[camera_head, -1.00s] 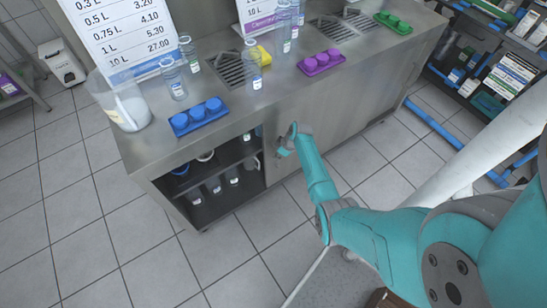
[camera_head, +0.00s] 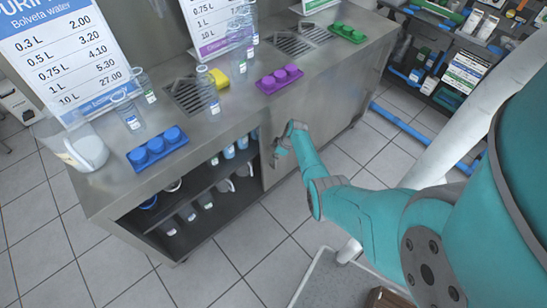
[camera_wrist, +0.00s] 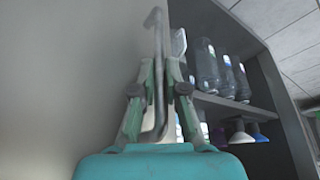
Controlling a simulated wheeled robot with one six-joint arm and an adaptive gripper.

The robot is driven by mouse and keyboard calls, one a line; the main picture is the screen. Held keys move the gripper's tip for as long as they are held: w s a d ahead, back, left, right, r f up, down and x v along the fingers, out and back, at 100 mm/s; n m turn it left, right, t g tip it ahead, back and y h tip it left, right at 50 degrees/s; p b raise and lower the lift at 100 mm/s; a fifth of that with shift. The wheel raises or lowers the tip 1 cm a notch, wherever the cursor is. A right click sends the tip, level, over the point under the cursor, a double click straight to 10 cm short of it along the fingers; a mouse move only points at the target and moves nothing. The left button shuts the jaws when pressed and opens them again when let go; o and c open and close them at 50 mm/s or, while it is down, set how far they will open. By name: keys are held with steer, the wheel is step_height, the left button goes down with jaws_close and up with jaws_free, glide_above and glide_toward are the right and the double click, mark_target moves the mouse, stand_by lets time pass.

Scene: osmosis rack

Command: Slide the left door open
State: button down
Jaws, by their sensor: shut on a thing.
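The left door (camera_head: 273,172) is a grey metal sliding panel on the counter front. It stands partly open, with the dark shelved opening (camera_head: 225,205) uncovered to its left. In the wrist view the door (camera_wrist: 75,70) fills the left side, and its metal bar handle (camera_wrist: 158,95) runs upright between my fingers. My gripper (camera_head: 281,142) is at the door's left part; in the wrist view my gripper (camera_wrist: 159,72) is shut on the handle. The handle is hidden by my gripper in the head view.
Bottles (camera_wrist: 225,75) stand on the shelves inside the opening. On the counter are a blue cap tray (camera_head: 157,149), a purple cap tray (camera_head: 279,79), a white jug (camera_head: 86,150) and clear bottles. A blue floor rail (camera_head: 400,122) lies right of the counter.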

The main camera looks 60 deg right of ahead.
steer(key=c, duration=1.5)
jaws_free()
steer(key=shift+r, duration=0.1)
steer(key=v, duration=1.1)
steer(key=shift+s+r, duration=0.25)
steer(key=shift+r, duration=0.05)
